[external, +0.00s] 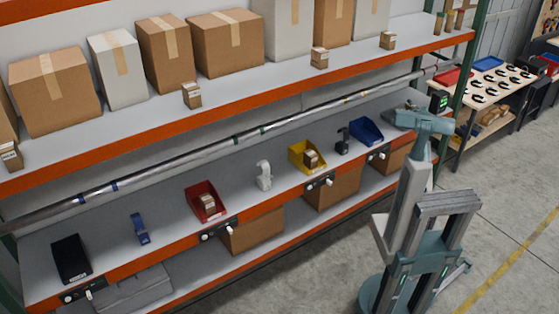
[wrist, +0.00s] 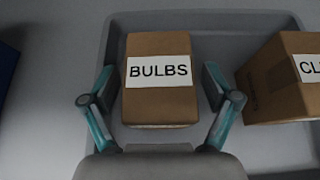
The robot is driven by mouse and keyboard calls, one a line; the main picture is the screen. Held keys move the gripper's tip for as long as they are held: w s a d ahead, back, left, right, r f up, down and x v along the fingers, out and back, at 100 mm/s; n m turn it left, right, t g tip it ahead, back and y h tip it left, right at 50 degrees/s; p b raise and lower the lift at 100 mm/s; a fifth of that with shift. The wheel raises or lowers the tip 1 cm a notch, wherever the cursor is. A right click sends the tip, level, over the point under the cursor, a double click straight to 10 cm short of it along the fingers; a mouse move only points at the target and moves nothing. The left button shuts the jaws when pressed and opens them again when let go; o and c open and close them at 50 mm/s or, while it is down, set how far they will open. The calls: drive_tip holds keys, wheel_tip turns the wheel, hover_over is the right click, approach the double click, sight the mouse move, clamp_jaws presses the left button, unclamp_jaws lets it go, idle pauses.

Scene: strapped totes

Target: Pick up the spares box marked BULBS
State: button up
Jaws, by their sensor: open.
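The spares box marked BULBS (wrist: 160,107) is a brown cardboard box with a white label, seen from above in the wrist view. It sits in a grey tote (wrist: 112,42). My gripper (wrist: 158,84) is open, with one finger at each side of the box. Small gaps show between fingers and box, so it is not gripped. In the external view my gripper (external: 403,117) is at the right end of the lower shelf, where the tote and BULBS box cannot be made out clearly.
A second brown box labelled "CL..." (wrist: 280,95) stands close right of BULBS, cut off by the frame. In the external view a blue bin (external: 366,131) and a yellow bin (external: 296,151) stand further left. A metal rail (external: 265,131) runs above the shelf.

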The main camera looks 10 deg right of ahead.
drive_tip(key=c, duration=1.3)
drive_tip(key=shift+c, duration=0.2)
